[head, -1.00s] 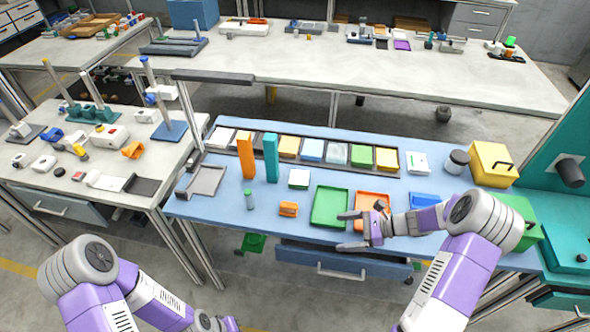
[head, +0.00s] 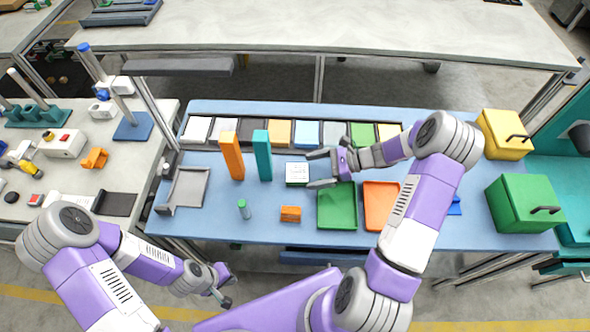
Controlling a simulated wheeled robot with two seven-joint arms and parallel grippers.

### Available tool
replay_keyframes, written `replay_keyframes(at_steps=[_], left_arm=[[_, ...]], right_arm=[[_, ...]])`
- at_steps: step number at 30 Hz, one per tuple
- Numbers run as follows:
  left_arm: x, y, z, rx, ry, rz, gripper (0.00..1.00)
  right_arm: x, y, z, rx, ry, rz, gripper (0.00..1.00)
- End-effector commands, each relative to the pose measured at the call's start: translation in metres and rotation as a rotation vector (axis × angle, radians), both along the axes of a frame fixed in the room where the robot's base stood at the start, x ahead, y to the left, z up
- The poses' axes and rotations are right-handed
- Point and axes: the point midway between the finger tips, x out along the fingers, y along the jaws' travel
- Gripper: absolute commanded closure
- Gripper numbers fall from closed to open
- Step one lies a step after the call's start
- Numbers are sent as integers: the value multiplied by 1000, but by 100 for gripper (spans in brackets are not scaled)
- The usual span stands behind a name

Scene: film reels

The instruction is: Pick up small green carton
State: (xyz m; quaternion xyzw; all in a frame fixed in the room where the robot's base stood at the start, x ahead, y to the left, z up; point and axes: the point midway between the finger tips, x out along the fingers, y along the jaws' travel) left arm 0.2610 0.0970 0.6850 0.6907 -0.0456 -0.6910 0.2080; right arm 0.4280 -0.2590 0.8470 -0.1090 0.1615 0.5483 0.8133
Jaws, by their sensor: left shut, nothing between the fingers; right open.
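The small green carton (head: 297,173), a low box with a white top and green sides, sits on the blue table between the teal upright block and the green tray. My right gripper (head: 313,169) is open just to the right of the carton, its fingers pointing left at it. No contact between fingers and carton can be made out. My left gripper (head: 228,288) is shut and empty, low in front of the table's front edge.
A green tray (head: 337,224) and an orange tray (head: 367,206) lie in front of my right gripper. The orange block (head: 231,157) and teal block (head: 262,156) stand left of the carton. A row of coloured tiles runs behind. A small orange piece (head: 291,214) and green cylinder (head: 243,209) are nearer.

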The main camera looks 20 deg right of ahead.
Motion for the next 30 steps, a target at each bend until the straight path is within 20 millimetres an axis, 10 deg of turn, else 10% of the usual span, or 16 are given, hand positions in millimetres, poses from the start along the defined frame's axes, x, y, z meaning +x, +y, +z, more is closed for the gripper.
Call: replay_keyframes(at_steps=[19,30], left_arm=[[0,0,-12,0,-1,0,100],[0,0,-12,0,-1,0,100]], right_arm=[[23,41,-21,-1,1,-1,0],[23,41,-21,0,0,-1,53]])
